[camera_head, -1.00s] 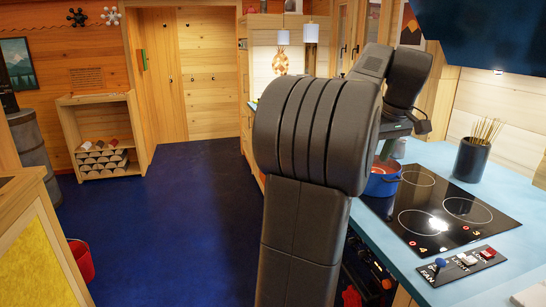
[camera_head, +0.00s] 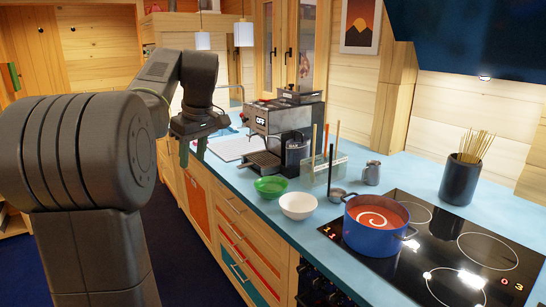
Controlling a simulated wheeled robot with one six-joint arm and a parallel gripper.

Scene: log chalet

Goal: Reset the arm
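My arm stands at the left of the head view, its large dark joint close to the camera. My gripper (camera_head: 193,148) hangs at the end of the arm, pointing down in front of the blue counter's left part.
The blue counter (camera_head: 330,205) holds a green bowl (camera_head: 270,187), a white bowl (camera_head: 298,206), a coffee machine (camera_head: 283,130), a blue pot of red soup (camera_head: 374,235) on the black cooktop (camera_head: 470,252), and a dark holder of sticks (camera_head: 459,180). Drawers line the counter's front.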

